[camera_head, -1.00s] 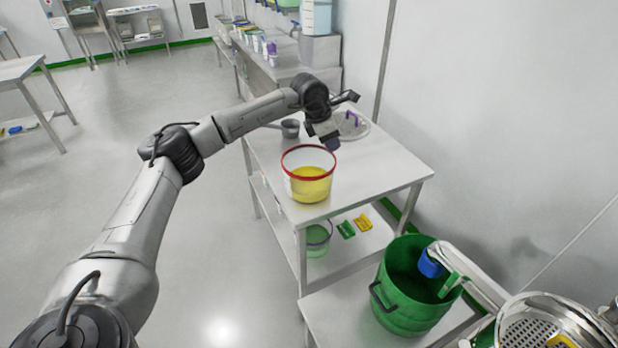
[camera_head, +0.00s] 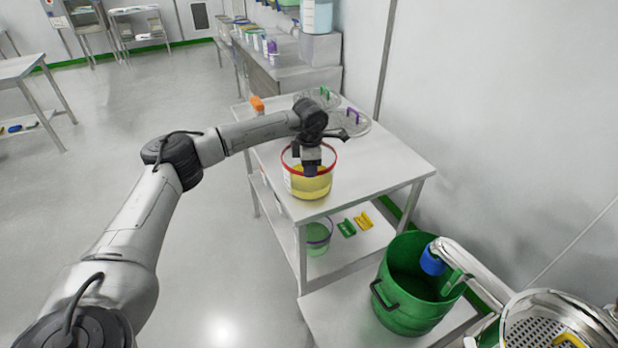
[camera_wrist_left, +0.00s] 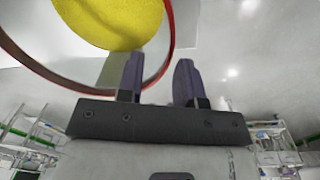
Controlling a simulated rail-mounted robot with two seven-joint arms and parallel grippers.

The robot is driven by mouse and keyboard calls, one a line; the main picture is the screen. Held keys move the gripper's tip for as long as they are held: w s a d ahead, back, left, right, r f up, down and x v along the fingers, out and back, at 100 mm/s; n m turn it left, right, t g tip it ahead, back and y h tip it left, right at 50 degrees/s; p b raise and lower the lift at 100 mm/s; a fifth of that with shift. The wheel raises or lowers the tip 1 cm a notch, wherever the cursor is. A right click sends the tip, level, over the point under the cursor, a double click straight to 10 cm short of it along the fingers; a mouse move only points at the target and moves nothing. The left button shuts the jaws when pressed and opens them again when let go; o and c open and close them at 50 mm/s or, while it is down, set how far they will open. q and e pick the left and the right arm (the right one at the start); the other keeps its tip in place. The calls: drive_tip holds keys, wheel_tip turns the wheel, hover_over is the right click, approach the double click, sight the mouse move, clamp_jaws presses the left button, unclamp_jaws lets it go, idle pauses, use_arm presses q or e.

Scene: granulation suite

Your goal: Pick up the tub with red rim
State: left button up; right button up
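The tub with red rim (camera_head: 308,188) stands upright on the steel table. It is clear-walled and holds yellow material. My left gripper (camera_head: 311,168) points down at the tub's rim and hides part of its far side. In the left wrist view the red rim (camera_wrist_left: 170,42) and yellow contents (camera_wrist_left: 112,22) show at the top. There my left gripper (camera_wrist_left: 158,68) has its fingers apart, with the rim passing between them. One finger appears on the tub's inner side and the other outside. Contact with the wall cannot be told. My right gripper is not in view.
The steel table (camera_head: 385,165) has free room right of the tub. Behind it lie a clear lid with a purple handle (camera_head: 352,115), another with a green handle (camera_head: 324,92), and an orange item (camera_head: 257,103). A green bucket (camera_head: 405,295) stands lower in front.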

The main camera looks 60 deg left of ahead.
sight(310, 187)
use_arm(q)
drive_tip(key=shift+w+f+b, duration=0.1)
drive_tip(key=shift+f+b, duration=0.85)
drive_tip(key=shift+f, duration=1.9)
clamp_jaws()
drive_tip(key=shift+r, duration=0.1)
